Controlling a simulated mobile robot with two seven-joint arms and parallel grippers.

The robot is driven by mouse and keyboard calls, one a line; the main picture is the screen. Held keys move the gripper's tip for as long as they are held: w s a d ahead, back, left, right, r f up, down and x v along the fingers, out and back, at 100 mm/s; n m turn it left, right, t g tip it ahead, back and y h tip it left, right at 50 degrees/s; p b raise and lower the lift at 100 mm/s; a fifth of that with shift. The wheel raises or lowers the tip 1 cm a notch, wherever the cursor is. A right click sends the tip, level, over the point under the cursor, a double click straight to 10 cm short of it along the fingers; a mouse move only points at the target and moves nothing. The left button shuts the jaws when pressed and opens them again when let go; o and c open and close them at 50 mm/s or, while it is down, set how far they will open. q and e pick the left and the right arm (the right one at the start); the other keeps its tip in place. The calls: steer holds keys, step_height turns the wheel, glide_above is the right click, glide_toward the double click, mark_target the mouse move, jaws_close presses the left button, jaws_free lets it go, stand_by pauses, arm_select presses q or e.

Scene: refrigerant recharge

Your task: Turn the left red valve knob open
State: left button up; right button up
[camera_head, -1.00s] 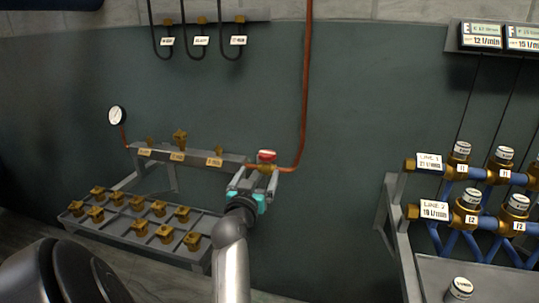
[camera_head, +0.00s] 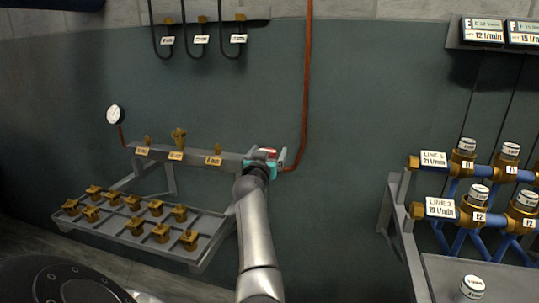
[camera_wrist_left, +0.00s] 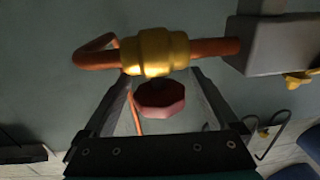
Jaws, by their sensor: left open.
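The red valve knob (camera_head: 267,152) sits at the right end of the grey manifold bar, where the copper pipe joins. In the left wrist view the knob (camera_wrist_left: 159,98) is dark red and faceted, below a brass valve body (camera_wrist_left: 154,52). My left gripper (camera_head: 274,158) is at the knob and partly covers it. My right gripper is not in view.
A copper pipe (camera_head: 306,80) runs up the wall from the valve. A grey rack (camera_head: 110,236) with several brass fittings is below left. A gauge (camera_head: 115,114) is on the left. A blue-piped manifold (camera_head: 470,205) stands on the right.

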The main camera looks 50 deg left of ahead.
arm_select(q)
steer(key=shift+w+a, duration=0.4)
steer(key=shift+w, duration=0.1)
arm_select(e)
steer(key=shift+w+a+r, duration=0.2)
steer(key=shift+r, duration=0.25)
arm_select(q)
steer(key=shift+c, duration=0.4)
steer(key=c, duration=1.3)
steer(key=shift+s+a+n+g+y+p, duration=0.15)
steer(key=shift+n+g+y+p, duration=0.6)
steer(key=shift+p, duration=0.65)
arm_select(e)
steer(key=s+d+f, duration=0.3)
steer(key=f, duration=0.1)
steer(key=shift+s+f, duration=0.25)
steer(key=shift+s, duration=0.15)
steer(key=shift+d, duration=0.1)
arm_select(q)
steer(key=o, duration=1.4)
